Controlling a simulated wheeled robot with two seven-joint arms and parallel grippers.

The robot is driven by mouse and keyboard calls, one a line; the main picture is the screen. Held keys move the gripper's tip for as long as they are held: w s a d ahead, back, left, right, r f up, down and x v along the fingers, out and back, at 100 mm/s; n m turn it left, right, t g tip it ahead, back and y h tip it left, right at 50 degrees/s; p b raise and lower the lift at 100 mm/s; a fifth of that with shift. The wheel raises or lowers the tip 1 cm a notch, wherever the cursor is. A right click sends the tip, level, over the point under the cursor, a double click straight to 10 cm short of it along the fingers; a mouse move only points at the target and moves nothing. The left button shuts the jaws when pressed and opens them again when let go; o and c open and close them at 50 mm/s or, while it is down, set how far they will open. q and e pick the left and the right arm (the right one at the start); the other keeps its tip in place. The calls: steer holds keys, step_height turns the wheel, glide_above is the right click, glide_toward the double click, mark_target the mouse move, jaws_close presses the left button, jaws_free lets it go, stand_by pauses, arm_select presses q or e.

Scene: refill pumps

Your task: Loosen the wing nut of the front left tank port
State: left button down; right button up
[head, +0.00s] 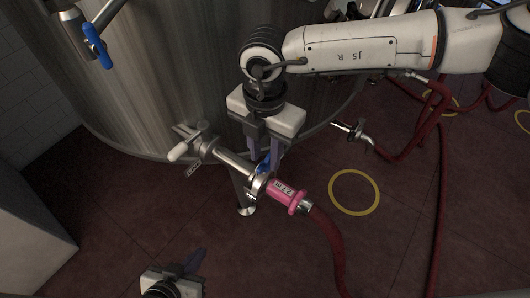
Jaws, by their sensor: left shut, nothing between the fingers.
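The front left tank port is a steel pipe (232,160) that sticks out from the big steel tank (190,90) toward the lower right. At its end, a clamp ring (258,187) joins it to a pink hose end (283,195) with a printed label. My left gripper (197,259) is shut and empty at the bottom left, well apart from the port.
A white valve handle (180,150) is on the port's pipe. A dark red hose (328,240) runs down from the pink end. A yellow floor ring (354,192) is in open floor.

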steer(key=shift+f, duration=0.5)
steer(key=shift+c, duration=0.4)
jaws_close()
